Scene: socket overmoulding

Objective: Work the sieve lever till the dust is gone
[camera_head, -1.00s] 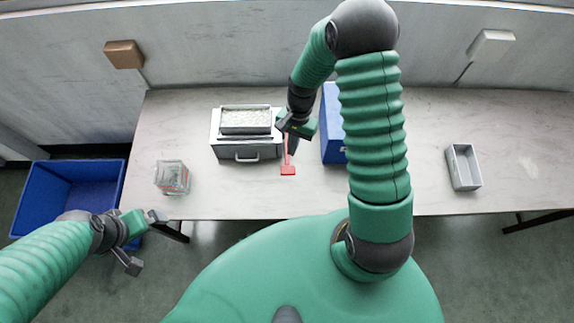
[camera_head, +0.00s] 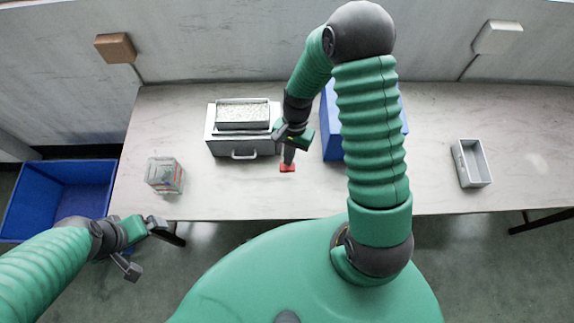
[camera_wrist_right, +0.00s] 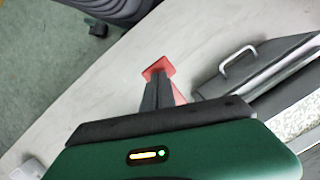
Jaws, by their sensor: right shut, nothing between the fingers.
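The grey sieve box (camera_head: 213,132) stands on the table left of centre, with a tray of pale granules (camera_head: 243,113) on top and a front handle (camera_head: 244,156). The red lever (camera_head: 287,168) with its flat square end is at the box's right front; it also shows in the wrist view (camera_wrist_right: 159,67). My right gripper (camera_head: 288,158) is shut and empty, its fingers over the lever's stem and close to the square end. Whether they touch it I cannot tell. My left gripper (camera_head: 146,246) is open and empty in front of the table's left end. Dust cannot be made out.
A clear box with red marks (camera_head: 165,175) stands at the table's left. A blue bin (camera_head: 330,135) is right of the lever, partly behind my right arm. A grey tray (camera_head: 472,163) lies at the right. A blue crate (camera_head: 57,200) is on the floor left of the table.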

